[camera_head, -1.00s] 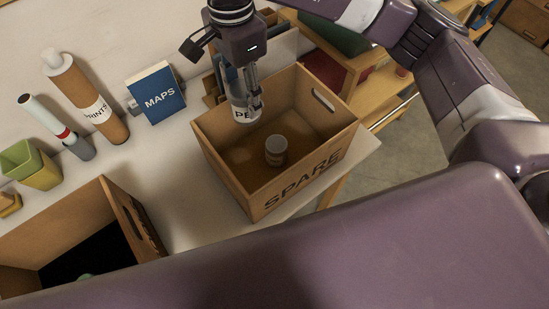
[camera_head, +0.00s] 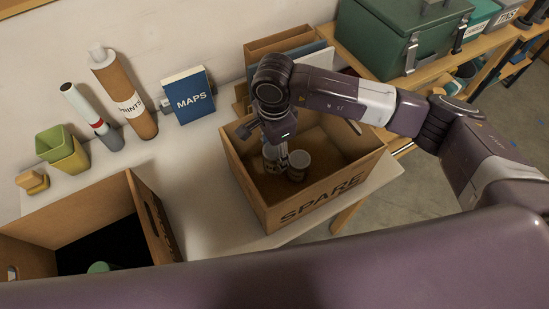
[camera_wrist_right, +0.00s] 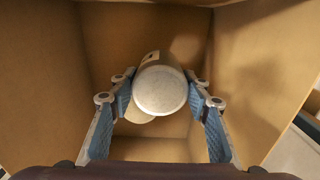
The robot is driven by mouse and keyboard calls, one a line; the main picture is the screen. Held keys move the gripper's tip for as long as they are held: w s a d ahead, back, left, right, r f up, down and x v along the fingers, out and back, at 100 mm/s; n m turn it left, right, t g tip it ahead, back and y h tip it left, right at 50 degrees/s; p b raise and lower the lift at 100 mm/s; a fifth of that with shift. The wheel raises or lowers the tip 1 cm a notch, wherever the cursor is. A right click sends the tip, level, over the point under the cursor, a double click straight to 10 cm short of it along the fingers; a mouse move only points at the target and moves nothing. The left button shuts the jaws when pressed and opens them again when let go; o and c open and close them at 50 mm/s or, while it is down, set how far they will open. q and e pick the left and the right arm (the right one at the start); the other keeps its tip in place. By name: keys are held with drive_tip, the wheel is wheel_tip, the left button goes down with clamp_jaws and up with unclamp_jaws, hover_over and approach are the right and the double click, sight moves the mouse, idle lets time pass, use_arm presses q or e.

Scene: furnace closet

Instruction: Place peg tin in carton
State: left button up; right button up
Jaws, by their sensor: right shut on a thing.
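The peg tin (camera_head: 271,158), a small pale grey can, is held by my right gripper (camera_head: 281,153) down inside the carton marked SPARE (camera_head: 318,197). In the right wrist view the peg tin (camera_wrist_right: 160,92) shows end-on between the two blue-padded fingers. A second similar tin (camera_head: 298,166) stands in the carton just right of the held one. In the wrist view the second tin (camera_wrist_right: 136,114) is mostly hidden behind it. I cannot tell whether the held tin touches the carton floor. My left gripper is not in view.
A second open box (camera_head: 160,222) stands at lower left with something green inside. A blue MAPS book (camera_head: 190,98), a PRINTS tube (camera_head: 125,97) and a green pot (camera_head: 62,152) line the wall. Table between the boxes is clear.

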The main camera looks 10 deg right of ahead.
wheel_tip(320, 180, down, 4)
drive_tip(key=shift+f+p, duration=0.2)
drive_tip(key=shift+p, duration=0.4)
drive_tip(key=shift+f, duration=0.3)
drive_tip(key=o, duration=1.3)
drive_tip(key=shift+r, duration=0.4)
wheel_tip(320, 180, up, 11)
drive_tip(key=b, duration=0.4)
drive_tip(key=shift+f, duration=0.15)
drive_tip(key=shift+r, duration=0.45)
